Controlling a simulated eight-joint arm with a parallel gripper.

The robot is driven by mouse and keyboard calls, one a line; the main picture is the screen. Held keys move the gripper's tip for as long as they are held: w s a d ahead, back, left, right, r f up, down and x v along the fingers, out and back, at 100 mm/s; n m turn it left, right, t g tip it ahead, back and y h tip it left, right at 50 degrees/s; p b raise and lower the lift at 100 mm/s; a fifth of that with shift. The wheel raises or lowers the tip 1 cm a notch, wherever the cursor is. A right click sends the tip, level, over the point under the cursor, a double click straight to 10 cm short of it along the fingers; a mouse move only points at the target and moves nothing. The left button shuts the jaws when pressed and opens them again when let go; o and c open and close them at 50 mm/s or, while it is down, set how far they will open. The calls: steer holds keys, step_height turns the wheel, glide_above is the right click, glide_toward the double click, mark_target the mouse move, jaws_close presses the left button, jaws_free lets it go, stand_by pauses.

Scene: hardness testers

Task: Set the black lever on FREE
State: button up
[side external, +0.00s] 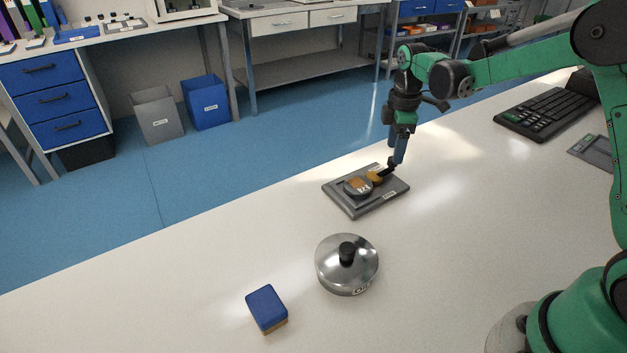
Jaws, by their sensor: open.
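A flat grey plate device (366,211) lies on the white bench. It carries a round dial-like part (357,188) and a yellow-orange knob (375,178). A short black lever (384,173) appears to extend from the knob towards the upper right. The lever's setting and any FREE marking are too small to read. My gripper (393,167) points down at the far right end of the lever. It is open, with its fingertips at or just above the lever's end. I cannot tell whether they touch it. The arm partly hides the device's far edge.
A round metal lidded weight (347,272) with a black knob stands in front of the device. A blue block with a tan base (267,308) lies nearer left. A black keyboard (548,113) and a grey flat item (592,151) are at right. The bench's far edge runs close behind the device.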

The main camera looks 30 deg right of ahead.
mark_target(383, 170)
steer(key=shift+f, duration=1.1)
jaws_close()
